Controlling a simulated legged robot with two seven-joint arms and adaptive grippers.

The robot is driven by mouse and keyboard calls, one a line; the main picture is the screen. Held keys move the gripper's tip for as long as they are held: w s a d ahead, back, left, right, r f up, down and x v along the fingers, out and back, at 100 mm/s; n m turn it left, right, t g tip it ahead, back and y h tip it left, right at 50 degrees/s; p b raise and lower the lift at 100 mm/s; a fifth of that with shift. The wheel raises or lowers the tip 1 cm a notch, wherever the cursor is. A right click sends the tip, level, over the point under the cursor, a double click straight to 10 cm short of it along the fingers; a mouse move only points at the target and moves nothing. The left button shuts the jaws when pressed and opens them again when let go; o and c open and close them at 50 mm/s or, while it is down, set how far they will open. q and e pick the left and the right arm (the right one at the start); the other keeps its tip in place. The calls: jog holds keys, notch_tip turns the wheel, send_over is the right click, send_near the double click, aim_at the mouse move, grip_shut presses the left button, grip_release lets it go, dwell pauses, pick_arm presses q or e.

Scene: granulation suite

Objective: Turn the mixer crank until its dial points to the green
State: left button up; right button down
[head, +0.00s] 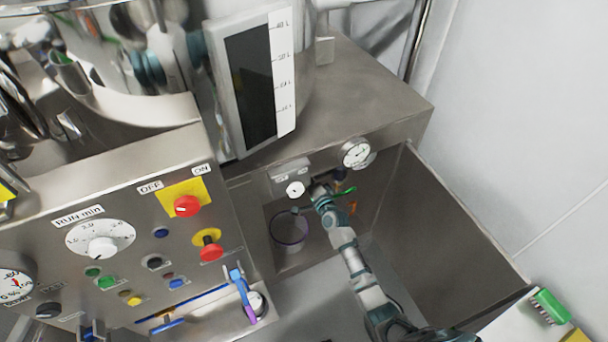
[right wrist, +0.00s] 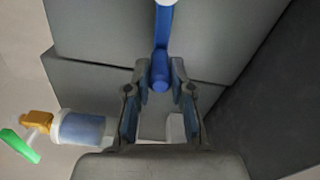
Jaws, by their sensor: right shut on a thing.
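My right gripper (head: 321,194) reaches into the metal recess below the mixer, in the middle of the head view. In the right wrist view, my right gripper (right wrist: 160,95) is shut on a blue handle (right wrist: 161,70), with a white end at the top. I take this handle for the crank; in the head view the gripper hides most of it. A small white dial (head: 295,188) is just left of the gripper; its marks are too small to read. A round gauge (head: 356,153) is above right. My left gripper is not in view.
The control panel (head: 130,240) with knobs and buttons fills the left. A blue lever (head: 240,285) sticks out at its lower right. A clear round vessel (head: 289,230) stands in the recess. A green lever (head: 345,192) is right of my gripper. A green brush (head: 550,306) lies at lower right.

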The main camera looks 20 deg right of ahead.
jog(key=shift+d+f+m, duration=0.1)
jog(key=shift+f+m, duration=0.15)
jog(key=shift+m, duration=0.25)
jog(key=shift+f, duration=0.15)
jog(key=c, duration=1.2)
grip_release()
jog(key=shift+o, duration=1)
jog(key=shift+w+f, duration=0.15)
jog(key=s+d, duration=0.2)
jog(key=s, duration=0.9)
jog(key=shift+s+d, duration=0.25)
jog(key=shift+s, duration=0.1)
jog(key=shift+f, duration=0.1)
